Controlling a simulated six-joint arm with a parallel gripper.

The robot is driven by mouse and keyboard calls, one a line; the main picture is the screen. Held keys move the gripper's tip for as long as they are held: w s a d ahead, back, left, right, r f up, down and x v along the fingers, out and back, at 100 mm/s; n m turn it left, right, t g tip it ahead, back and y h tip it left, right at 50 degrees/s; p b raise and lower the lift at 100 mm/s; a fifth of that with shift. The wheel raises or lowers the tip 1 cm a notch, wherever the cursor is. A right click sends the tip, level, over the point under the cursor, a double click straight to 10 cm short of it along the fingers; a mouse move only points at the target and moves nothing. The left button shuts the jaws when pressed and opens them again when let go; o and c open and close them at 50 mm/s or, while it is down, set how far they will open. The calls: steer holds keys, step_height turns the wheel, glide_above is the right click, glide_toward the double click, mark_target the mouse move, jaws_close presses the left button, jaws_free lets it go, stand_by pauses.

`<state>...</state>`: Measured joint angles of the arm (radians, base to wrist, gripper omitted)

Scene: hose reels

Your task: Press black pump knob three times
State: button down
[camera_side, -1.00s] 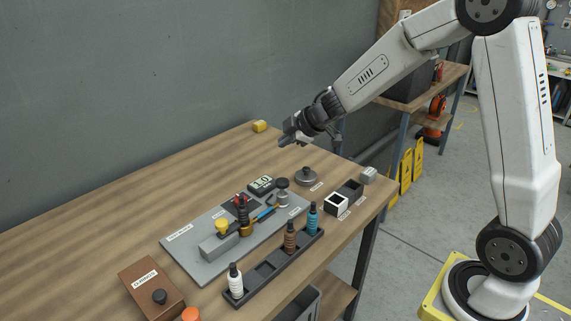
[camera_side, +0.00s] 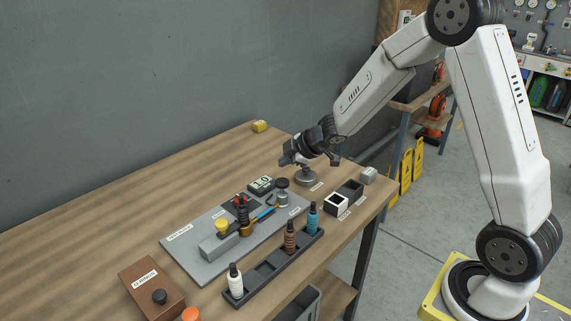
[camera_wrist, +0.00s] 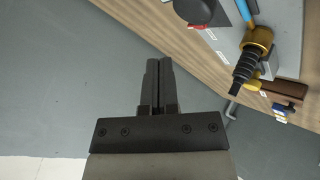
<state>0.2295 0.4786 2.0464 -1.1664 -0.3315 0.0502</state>
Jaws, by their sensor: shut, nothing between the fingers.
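The black pump knob (camera_side: 282,183) sits upright on a silver cylinder at the far right end of a grey plate (camera_side: 190,257) on the bench, in the side view. My gripper (camera_side: 284,161) is shut and empty, in the air above the knob and apart from it. In the wrist view, the shut fingers (camera_wrist: 158,75) point toward the top of the picture with nothing between them. A round dark part (camera_wrist: 198,10) is cut off by the top edge there; I cannot tell whether it is the pump knob.
The plate also carries a gold fitting (camera_side: 246,229), a yellow knob (camera_side: 222,225) and a small display (camera_side: 261,184). A grey round base (camera_side: 306,178) stands right of the pump. A rack (camera_side: 264,271) holds several bottles. A brown box (camera_side: 143,274) is in front.

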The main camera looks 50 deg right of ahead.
mark_target(284, 180)
steer(key=shift+f, duration=1.45)
steer(key=shift+f, duration=1.75)
stand_by(3.4)
steer(key=shift+r, duration=1.7)
